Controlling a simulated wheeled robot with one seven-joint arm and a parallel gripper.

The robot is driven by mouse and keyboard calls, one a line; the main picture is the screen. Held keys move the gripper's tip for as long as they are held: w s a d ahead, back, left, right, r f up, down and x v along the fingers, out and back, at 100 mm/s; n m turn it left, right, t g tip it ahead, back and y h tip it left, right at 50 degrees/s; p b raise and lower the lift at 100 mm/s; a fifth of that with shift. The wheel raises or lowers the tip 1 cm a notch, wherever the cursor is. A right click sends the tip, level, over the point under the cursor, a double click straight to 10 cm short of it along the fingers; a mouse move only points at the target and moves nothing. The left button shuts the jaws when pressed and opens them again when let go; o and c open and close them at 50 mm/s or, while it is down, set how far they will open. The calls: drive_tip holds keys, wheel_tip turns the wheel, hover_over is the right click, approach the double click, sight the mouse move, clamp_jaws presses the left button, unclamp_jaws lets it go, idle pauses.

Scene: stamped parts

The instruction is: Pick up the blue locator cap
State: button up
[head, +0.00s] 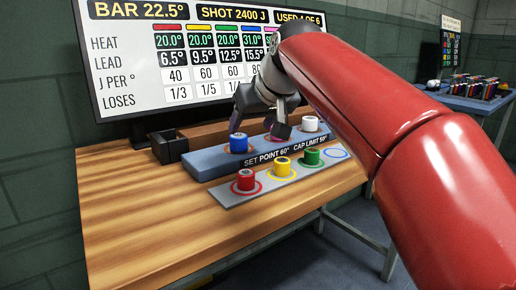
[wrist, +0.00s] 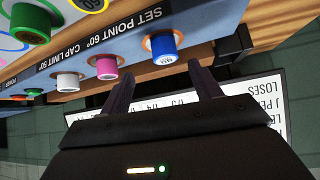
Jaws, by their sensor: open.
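The blue locator cap (head: 238,143) stands upright at the left end of the blue-grey bar. In the wrist view the blue cap (wrist: 163,48) is just beyond the fingertips, near the middle of the gap between them. My gripper (head: 262,116) is open and empty above the bar, with one finger close above and behind the blue cap in the head view. Its two spread fingers also show in the wrist view (wrist: 162,78). Nothing is between them. The pink cap (head: 280,131) is partly hidden behind my gripper in the head view.
A white cap (head: 310,124) stands farther right on the bar (head: 215,168). Red (head: 246,180), yellow (head: 282,166) and green (head: 312,157) caps sit on a grey strip in front. A dark box (head: 169,147) and a large screen (head: 160,100) stand behind. The left of the wooden table (head: 130,210) is clear.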

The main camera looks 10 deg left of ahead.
sight(239, 136)
drive_tip(key=shift+w+a+f, duration=0.25)
drive_tip(key=shift+w+a, duration=0.1)
drive_tip(key=shift+a, duration=0.35)
drive_tip(key=x, duration=0.6)
drive_tip(key=shift+w+a+f+b, duration=0.2)
drive_tip(key=shift+a+b, duration=0.1)
drive_tip(key=shift+b, duration=0.05)
drive_tip(key=c, duration=1.1)
